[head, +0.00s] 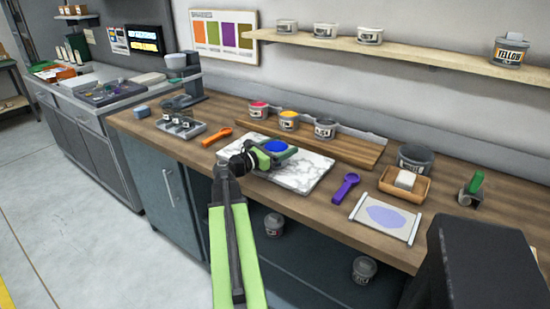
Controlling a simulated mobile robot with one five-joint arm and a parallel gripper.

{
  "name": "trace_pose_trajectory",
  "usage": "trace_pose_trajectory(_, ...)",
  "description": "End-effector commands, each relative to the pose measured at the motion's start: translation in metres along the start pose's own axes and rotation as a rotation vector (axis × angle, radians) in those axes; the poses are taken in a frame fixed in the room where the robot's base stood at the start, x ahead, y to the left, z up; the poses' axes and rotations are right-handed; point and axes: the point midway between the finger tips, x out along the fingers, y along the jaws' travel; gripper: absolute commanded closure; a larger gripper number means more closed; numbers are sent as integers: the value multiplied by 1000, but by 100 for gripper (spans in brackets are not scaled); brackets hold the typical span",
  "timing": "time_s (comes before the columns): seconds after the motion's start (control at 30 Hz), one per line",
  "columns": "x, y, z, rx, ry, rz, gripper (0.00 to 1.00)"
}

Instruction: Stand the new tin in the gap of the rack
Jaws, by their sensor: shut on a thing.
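My gripper (272,156) is shut on a tin with blue ink (277,145), above the white marble slab. The blue top faces up and the tin looks upright; the green jaws hide most of its body. The wooden rack (345,150) stands behind, along the wall. Bare rack shows to the right of the dark tin. The held tin is in front of the rack and apart from it.
Marble slab (309,174) lies below my gripper. An orange scoop (217,137) and grey tray (180,130) are left; a purple scoop (345,186), a paper sheet (386,217), a wooden tray (404,185) and a large dark pot (415,158) are right. A shelf (400,54) hangs above.

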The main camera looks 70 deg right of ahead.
Motion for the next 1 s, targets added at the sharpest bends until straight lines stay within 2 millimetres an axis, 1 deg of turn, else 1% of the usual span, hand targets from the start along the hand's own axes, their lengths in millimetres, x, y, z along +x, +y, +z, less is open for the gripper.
trace_pose_trajectory(0.03, 0, 0, 0, 0, 0, 0, 54)
trace_pose_trajectory(0.3, 0, 0, 0, 0, 0, 0, 89)
trace_pose_trajectory(0.33, 0, 0, 0, -1, -1, 0, 91)
trace_pose_trajectory(0.53, 0, 0, 1, -1, -1, -1, 92)
trace_pose_trajectory(0.67, 0, 0, 6, -1, -1, 0, 92)
trace_pose_trajectory(0.87, -2, 2, 28, -1, -1, 3, 92)
trace_pose_trajectory(1.0, -3, 3, 48, -1, -1, 4, 92)
